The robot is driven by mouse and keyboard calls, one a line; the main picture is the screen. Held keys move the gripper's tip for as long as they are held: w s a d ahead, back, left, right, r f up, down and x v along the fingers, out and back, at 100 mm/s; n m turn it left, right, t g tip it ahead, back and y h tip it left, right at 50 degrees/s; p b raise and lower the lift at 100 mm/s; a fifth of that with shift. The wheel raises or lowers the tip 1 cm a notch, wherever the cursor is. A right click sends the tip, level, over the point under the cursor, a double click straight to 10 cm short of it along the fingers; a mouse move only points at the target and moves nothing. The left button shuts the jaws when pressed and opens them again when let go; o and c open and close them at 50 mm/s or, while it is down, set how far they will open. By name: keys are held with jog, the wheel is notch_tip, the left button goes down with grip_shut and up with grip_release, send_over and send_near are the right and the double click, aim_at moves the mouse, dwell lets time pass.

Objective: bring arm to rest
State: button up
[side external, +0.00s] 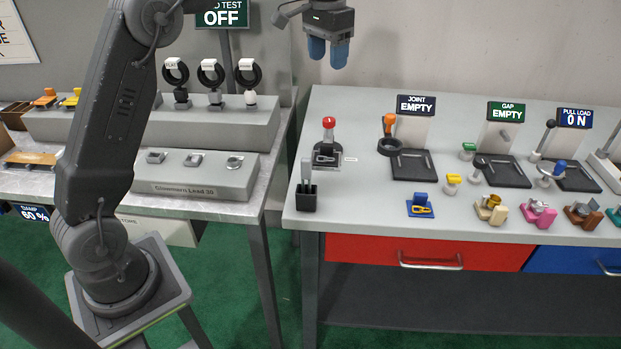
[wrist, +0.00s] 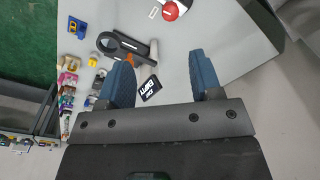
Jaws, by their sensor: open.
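My gripper (side external: 328,50) hangs in the air at the top of the side external view, above the back left part of the right-hand bench (side external: 360,220). Its two blue fingers point down and are apart with nothing between them. In the wrist view my gripper (wrist: 162,82) also shows both blue fingers spread and empty. The bench top lies well below the fingers. My arm's lower links rise from a stand at the left of the side external view, and part of the upper arm is cut off by the frame.
A red-knobbed lever (side external: 328,138) and a grey handle in a black holder (side external: 307,190) stand at the bench's left end. Signs reading EMPTY (side external: 416,104) and several small coloured parts fill the right. A second bench (side external: 195,180) carries black rings. A gap separates the benches.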

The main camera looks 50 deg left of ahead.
jog(key=s+d+r+t, duration=0.1)
jog(key=s+d, duration=0.2)
jog(key=s, duration=0.4)
jog(key=s+d+r+t, duration=0.2)
jog(key=s+d, duration=0.1)
jog(key=s, duration=0.5)
jog(key=s+d+f+t, duration=0.1)
jog(key=s+f, duration=0.3)
jog(key=s, duration=0.4)
jog(key=s+d+f+t, duration=0.1)
jog(key=s+d+f, duration=0.1)
jog(key=s+f, duration=0.3)
jog(key=s, duration=0.2)
jog(key=shift+s+d+f, duration=0.25)
jog(key=shift+s, duration=0.1)
